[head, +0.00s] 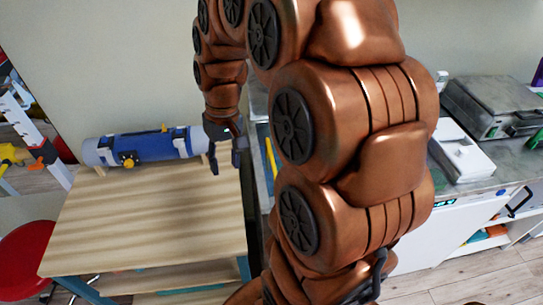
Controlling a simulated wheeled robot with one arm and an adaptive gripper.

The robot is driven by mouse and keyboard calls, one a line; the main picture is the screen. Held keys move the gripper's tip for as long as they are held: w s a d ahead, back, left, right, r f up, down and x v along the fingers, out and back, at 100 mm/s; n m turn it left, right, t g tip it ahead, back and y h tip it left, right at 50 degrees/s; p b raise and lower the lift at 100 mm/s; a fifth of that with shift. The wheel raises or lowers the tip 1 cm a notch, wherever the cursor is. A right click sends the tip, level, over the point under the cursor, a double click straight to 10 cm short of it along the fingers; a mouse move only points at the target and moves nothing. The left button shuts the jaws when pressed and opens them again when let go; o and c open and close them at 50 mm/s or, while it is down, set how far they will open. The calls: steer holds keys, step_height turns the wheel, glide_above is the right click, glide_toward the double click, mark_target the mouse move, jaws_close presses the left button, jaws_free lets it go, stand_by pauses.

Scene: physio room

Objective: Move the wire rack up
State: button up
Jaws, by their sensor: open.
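I cannot make out a wire rack in the head view; my copper-coloured arm covers much of the middle and may hide it. My gripper (226,168) is small and dark, pointing down with its two fingers apart. Nothing shows between the fingers. It hangs over the back right part of the wooden table (150,225), near the right end of a blue cylinder (160,146). I cannot tell whether it touches either.
A red stool (30,258) stands at the left, beside a pale frame (35,130) with coloured clamps. On the right, a grey counter holds a white device (460,150) and a grey metal case (492,104), above a white cabinet (450,228). The table's front is clear.

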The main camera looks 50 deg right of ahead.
steer(key=w+d+f+m+b, duration=0.1)
steer(key=w+d+f, duration=0.1)
steer(key=d, duration=0.2)
steer(key=w+d+f+m+t+b, duration=0.1)
steer(key=w+d+f, duration=0.1)
steer(key=d, duration=0.2)
steer(key=w+d+f+b, duration=0.1)
steer(key=w+d+f, duration=0.1)
steer(key=d, duration=0.3)
steer(key=m+t+b, duration=0.1)
steer(key=m+b, duration=0.1)
glide_toward(271, 154)
steer(key=f, duration=0.1)
steer(key=shift+w+a+f+p, duration=0.15)
steer(key=shift+f+p, duration=0.25)
steer(key=shift+f, duration=0.85)
steer(key=shift+w+a+f+p, duration=0.2)
steer(key=shift+f+p, duration=0.15)
steer(key=shift+f, duration=0.9)
steer(key=shift+w+a+f+p, duration=0.15)
steer(key=shift+f+p, duration=0.25)
steer(key=shift+f, duration=0.8)
jaws_close()
